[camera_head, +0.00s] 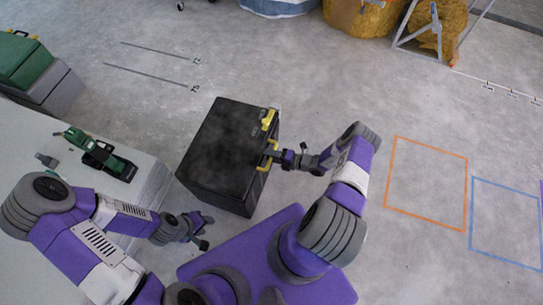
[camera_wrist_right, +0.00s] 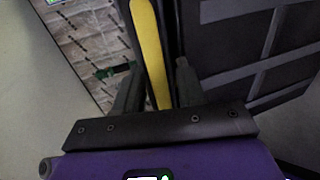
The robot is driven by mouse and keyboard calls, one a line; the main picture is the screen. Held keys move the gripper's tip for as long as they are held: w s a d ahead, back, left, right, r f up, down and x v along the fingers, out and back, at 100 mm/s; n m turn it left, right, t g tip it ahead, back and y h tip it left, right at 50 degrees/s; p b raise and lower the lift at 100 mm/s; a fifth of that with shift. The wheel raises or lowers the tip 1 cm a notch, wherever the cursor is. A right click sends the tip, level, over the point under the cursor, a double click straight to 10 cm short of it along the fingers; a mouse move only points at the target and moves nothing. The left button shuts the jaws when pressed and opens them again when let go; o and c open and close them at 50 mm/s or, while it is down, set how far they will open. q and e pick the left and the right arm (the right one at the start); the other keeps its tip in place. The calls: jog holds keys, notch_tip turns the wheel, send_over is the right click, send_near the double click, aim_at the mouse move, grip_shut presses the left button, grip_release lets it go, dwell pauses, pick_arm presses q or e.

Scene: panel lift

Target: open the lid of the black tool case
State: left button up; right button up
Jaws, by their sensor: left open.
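The black tool case (camera_head: 222,150) stands on the floor in the middle of the head view, and its lid looks closed. A yellow latch (camera_head: 268,119) and a yellow handle (camera_head: 267,158) are on its right side. My right gripper (camera_head: 271,154) is at the handle. The dark ribbed case wall (camera_wrist_right: 245,50) fills the right of that view. My left gripper (camera_head: 206,231) is open and empty, below the case's near edge.
A pale table (camera_head: 150,180) with a green and black tool (camera_head: 105,160) stands left of the case. Green and grey boxes (camera_head: 35,75) are at the far left. Orange (camera_head: 428,155) and blue (camera_head: 507,221) outlines mark clear floor at right.

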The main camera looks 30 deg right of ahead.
grip_shut()
jog(key=shift+r, duration=0.1)
dwell(0.3)
